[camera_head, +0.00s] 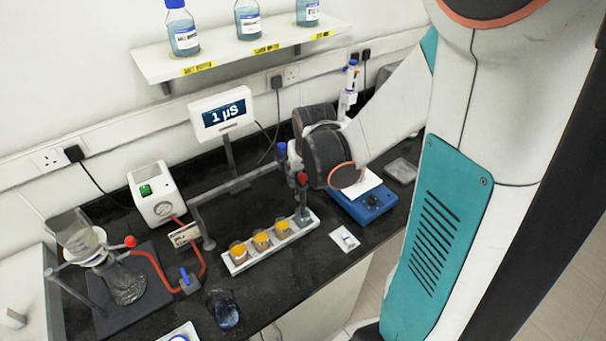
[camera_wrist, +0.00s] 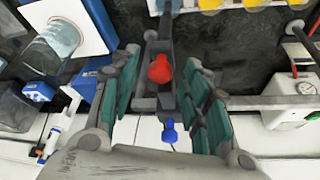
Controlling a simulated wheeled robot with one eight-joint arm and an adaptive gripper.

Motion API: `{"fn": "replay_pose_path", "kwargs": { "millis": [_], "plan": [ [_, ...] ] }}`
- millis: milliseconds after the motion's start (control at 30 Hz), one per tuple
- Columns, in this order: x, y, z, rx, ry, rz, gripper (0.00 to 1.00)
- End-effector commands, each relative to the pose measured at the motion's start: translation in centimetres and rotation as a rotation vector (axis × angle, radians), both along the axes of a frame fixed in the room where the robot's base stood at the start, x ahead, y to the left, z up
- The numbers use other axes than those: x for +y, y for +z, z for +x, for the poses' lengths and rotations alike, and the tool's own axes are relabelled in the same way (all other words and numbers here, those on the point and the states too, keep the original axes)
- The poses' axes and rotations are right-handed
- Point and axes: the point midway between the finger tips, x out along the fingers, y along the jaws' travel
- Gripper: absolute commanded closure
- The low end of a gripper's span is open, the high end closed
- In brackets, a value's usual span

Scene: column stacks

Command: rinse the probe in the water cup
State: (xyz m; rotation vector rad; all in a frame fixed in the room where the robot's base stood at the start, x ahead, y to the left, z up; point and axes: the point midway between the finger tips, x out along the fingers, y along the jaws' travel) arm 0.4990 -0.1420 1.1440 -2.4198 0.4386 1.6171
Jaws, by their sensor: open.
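My gripper (camera_wrist: 163,100) is open in the wrist view, its teal-padded fingers on either side of a grey holder with a red knob (camera_wrist: 160,70) and a blue cap (camera_wrist: 169,132). This seems to be the probe and its holder; I cannot tell whether the fingers touch it. In the head view the gripper (camera_head: 294,165) is mostly hidden by my wrist, beside the red knob (camera_head: 302,178) and blue cap (camera_head: 281,148). A glass of clear bluish liquid (camera_wrist: 62,38), possibly the water cup, stands on a white plate in the wrist view.
A white rack (camera_head: 292,236) holds cups with orange liquid. A meter (camera_head: 221,113) reads 1 µS. A blue stirrer (camera_head: 371,205) stands right of the rack, under my arm. A pump box (camera_head: 157,193) and flask (camera_head: 125,284) are left. A bottle shelf (camera_head: 230,55) hangs above.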

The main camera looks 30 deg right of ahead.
Motion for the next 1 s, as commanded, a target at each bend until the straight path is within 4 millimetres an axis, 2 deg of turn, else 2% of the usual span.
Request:
{"fn": "replay_pose_path", "kwargs": {
  "millis": [33, 67, 233, 467, 567, 800, 900, 1000],
  "plan": [
    [0.0, 0.0, 0.0, 0.0, 0.0, 0.0, 0.57],
    [0.0, 0.0, 0.0, 0.0, 0.0, 0.0, 0.62],
    [0.0, 0.0, 0.0, 0.0, 0.0, 0.0, 1.0],
    [0.0, 0.3, 0.0, 0.0, 0.0, 0.0, 1.0],
    [0.0, 1.3, 0.0, 0.0, 0.0, 0.0, 1.0],
    [0.0, 5.4, 0.0, 0.0, 0.0, 0.0, 1.0],
    [0.0, 6.3, 0.0, 0.0, 0.0, 0.0, 1.0],
    [0.0, 6.4, 0.1, -0.002, 0.0, -0.001, 1.0]
  ]
}}
